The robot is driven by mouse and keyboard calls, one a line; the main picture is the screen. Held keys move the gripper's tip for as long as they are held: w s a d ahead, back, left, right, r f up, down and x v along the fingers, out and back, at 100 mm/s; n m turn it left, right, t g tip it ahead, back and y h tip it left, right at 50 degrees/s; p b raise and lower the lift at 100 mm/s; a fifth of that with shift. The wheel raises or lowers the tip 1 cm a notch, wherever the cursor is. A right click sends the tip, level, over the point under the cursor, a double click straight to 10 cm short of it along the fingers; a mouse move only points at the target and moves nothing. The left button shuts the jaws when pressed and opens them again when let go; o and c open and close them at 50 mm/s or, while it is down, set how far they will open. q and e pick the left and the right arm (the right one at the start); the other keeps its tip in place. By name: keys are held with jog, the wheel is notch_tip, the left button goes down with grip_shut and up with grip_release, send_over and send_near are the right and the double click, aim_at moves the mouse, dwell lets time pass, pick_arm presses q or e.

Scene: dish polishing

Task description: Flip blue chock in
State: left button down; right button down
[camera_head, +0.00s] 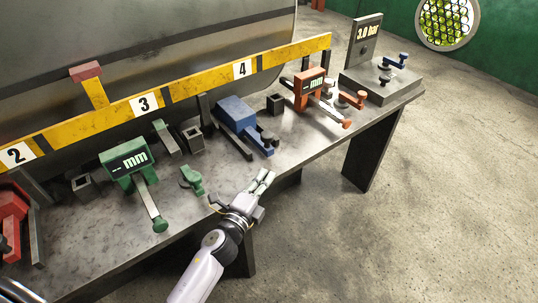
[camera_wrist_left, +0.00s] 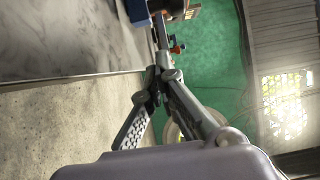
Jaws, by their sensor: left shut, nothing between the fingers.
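The blue chock (camera_head: 236,112) sits on the grey metal table below the yellow strip, between the marks 3 and 4. A dark bar with small dark and blue parts (camera_head: 264,145) reaches from it toward the table's front edge. A blue part (camera_wrist_left: 138,12) also shows at the top of the left wrist view, cut off by the frame. My left gripper (camera_head: 265,178) is at the front edge of the table, in front of the chock and apart from it. Its fingers (camera_wrist_left: 158,72) are together with nothing between them. My right gripper is not in view.
A green device (camera_head: 127,160) with an mm display and a small green part (camera_head: 192,180) stand left of the chock. An orange device (camera_head: 309,86) stands right of it. A 3.0 bar block (camera_head: 367,40) is at the table's far right end. The floor in front is clear.

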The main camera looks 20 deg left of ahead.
aim_at(264, 145)
pick_arm(q)
jog(key=w, duration=0.4)
jog(key=w+d, duration=0.1)
jog(key=shift+w, duration=0.4)
jog(key=shift+w+a, duration=0.7)
jog(key=shift+w, duration=0.15)
jog(key=shift+w+a, duration=0.4)
jog(key=shift+w, duration=0.1)
jog(key=w+a, duration=0.2)
jog(key=a, duration=0.1)
jog(key=shift+w, duration=0.15)
jog(key=shift+w+a, duration=0.2)
jog(key=shift+a, duration=0.1)
